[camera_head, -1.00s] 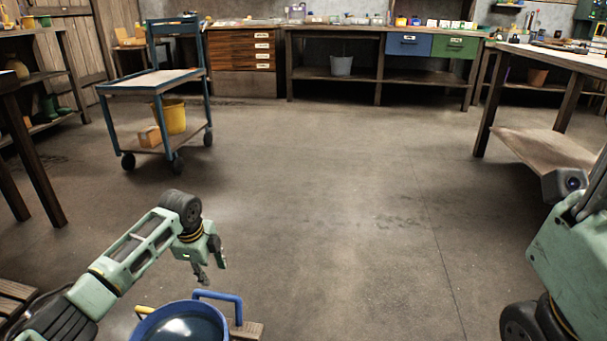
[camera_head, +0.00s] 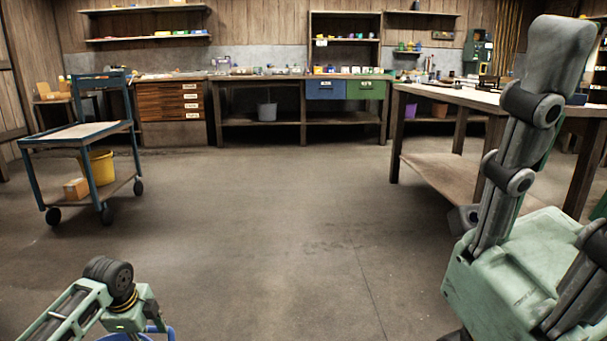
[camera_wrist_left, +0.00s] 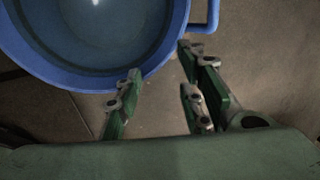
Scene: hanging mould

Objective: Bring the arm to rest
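My left gripper (camera_wrist_left: 160,75) has its fingers apart with nothing between them in the left wrist view. Its fingertips are close to the outer edge of a round blue vessel (camera_wrist_left: 110,82); I cannot tell if they touch it. In the head view only my left wrist and a bit of the blue vessel (camera_head: 168,333) show at the bottom edge. My right gripper (camera_head: 515,170) is raised close to the head camera at the right. One grey finger points up; another is cut off by the edge, so its opening is unclear.
A blue trolley (camera_head: 78,134) with a yellow bucket (camera_head: 102,166) stands at the left. A workbench (camera_head: 440,97) stands at the right, behind my right gripper. A long bench with drawers (camera_head: 325,88) lines the back wall. The middle floor is clear.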

